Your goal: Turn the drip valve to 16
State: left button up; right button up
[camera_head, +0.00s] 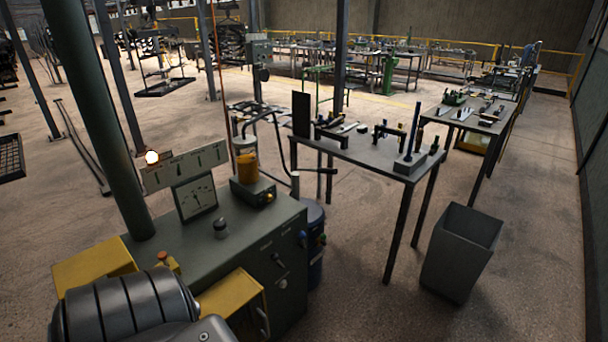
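A green machine cabinet (165,257) stands at the lower left. On its top are a gauge panel (195,197) with a round white dial and needle, and a small dark knob-like piece with a pale top (220,228). An amber-yellow reservoir (247,166) sits on a dark block at the back right of the cabinet top. Which part is the drip valve, and any number on it, I cannot tell at this size. A dark banded arm link of mine covers the bottom left corner. Neither of my grippers shows.
A thick green post (95,110) rises at the cabinet's left. Yellow boxes (232,303) stick out at its front. A workbench (365,152) with tools and a grey bin (460,252) stand to the right.

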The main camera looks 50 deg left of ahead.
aim_at(269, 198)
jog(key=u, duration=0.25)
jog(key=i, duration=1)
jog(key=u, duration=1.3)
jog(key=i, duration=0.7)
jog(key=u, duration=0.55)
